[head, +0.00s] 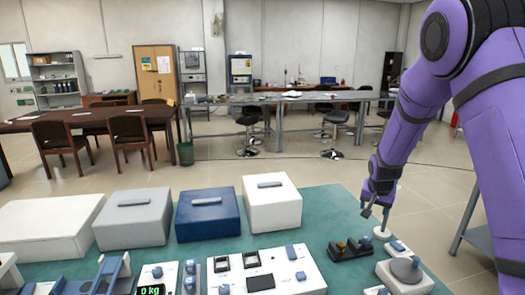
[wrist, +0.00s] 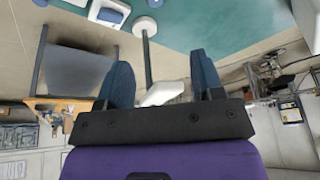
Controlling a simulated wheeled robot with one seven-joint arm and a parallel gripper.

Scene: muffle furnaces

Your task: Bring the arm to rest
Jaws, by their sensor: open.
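My purple arm comes in from the right in the head view and bends down to my gripper (head: 372,208), which is above the right part of the green-topped table (head: 322,203). In the wrist view my gripper (wrist: 163,80) has its two dark blue fingers spread apart. A small white stand (head: 382,232) with a round foot is just below and beside the gripper. In the wrist view the stand's foot (wrist: 144,24) and thin rod show beyond the fingers. A white piece (wrist: 162,93) appears between the fingers; I cannot tell whether it touches them.
Boxes with handles stand along the table's back: white (head: 273,215), blue (head: 207,225) and grey (head: 133,227). A white panel (head: 262,272), a dark rack (head: 350,249) and a round-topped device (head: 404,273) are in front. Open floor lies behind the table.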

